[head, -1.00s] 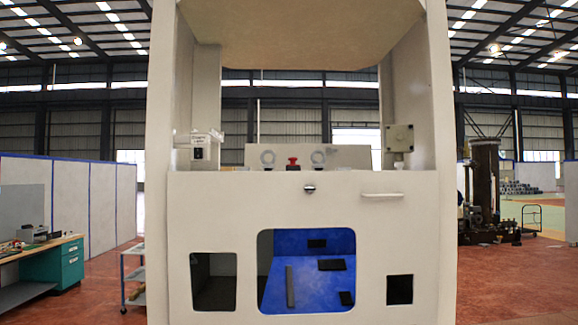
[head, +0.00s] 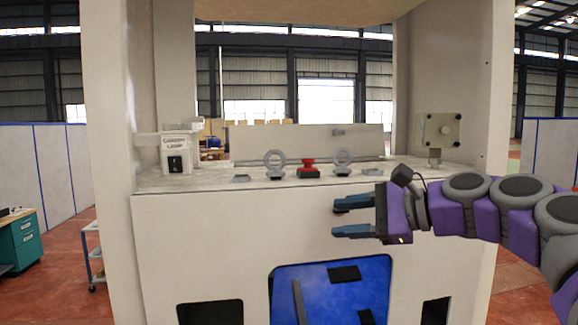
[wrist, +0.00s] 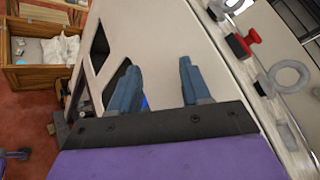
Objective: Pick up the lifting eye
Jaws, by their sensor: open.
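Two grey lifting eyes stand upright on the machine's top ledge: a left lifting eye (head: 275,159) and a right lifting eye (head: 342,159). In the wrist view, one lifting eye's ring (wrist: 290,76) shows near the right edge, and part of another (wrist: 233,6) shows at the top. My gripper (head: 336,217) is open and empty, in front of the machine's upper front panel and lower than the ledge. It is apart from both eyes. Its two blue fingers (wrist: 158,65) point left in the head view.
A red button (head: 308,165) sits between the eyes, with a low back panel (head: 290,142) behind. A labelled box (head: 179,152) stands at the ledge's left and a grey box (head: 438,131) at its right. Tall side posts frame the ledge. Openings cut the front panel below.

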